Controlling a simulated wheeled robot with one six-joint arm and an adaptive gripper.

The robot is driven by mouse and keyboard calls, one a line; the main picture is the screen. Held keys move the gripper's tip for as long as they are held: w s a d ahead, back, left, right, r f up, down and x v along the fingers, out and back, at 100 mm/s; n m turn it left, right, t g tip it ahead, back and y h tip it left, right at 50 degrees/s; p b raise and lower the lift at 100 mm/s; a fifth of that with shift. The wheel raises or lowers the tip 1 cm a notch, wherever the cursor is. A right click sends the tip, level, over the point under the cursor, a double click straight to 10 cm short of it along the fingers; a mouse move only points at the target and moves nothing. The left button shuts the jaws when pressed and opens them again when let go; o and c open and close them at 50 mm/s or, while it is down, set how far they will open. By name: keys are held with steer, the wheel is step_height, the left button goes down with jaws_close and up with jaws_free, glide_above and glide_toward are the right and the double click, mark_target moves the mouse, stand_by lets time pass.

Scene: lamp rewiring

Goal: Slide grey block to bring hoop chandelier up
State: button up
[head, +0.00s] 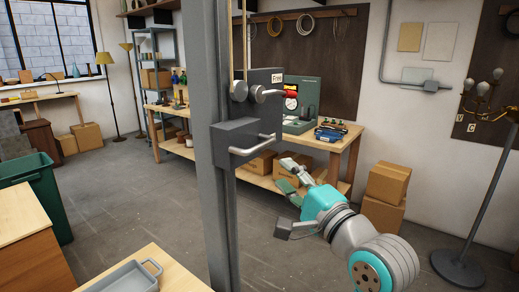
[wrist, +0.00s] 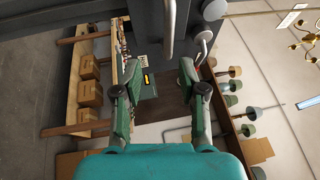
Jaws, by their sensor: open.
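The grey block (head: 240,140) sits on the tall grey post (head: 216,220) and has a pale horizontal bar handle (head: 254,146) on its front. In the wrist view the handle (wrist: 170,25) stands at the top, beyond my fingertips, with the dark block (wrist: 147,20) behind it. My gripper (head: 286,196) is open and empty, below and to the right of the handle, not touching it. Its two fingers are spread in the wrist view (wrist: 158,68). I cannot make out a hoop chandelier for certain; a brass chandelier (wrist: 306,35) shows at the wrist view's right edge.
Cords run down the post to round pegs (head: 240,91) above the block, beside a red-gripped lever (head: 290,94) and a "Free" sign (head: 277,78). A workbench (head: 325,142) stands behind. A floor lamp (head: 461,268) stands right, a tray (head: 125,280) front left.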

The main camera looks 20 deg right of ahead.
mark_target(263, 148)
steer(key=x, duration=0.3)
steer(key=r+x, duration=0.1)
steer(key=x, duration=0.7)
steer(key=shift+s+a+r, duration=0.1)
steer(key=shift+s+r, duration=0.1)
steer(key=shift+r, duration=0.05)
jaws_close()
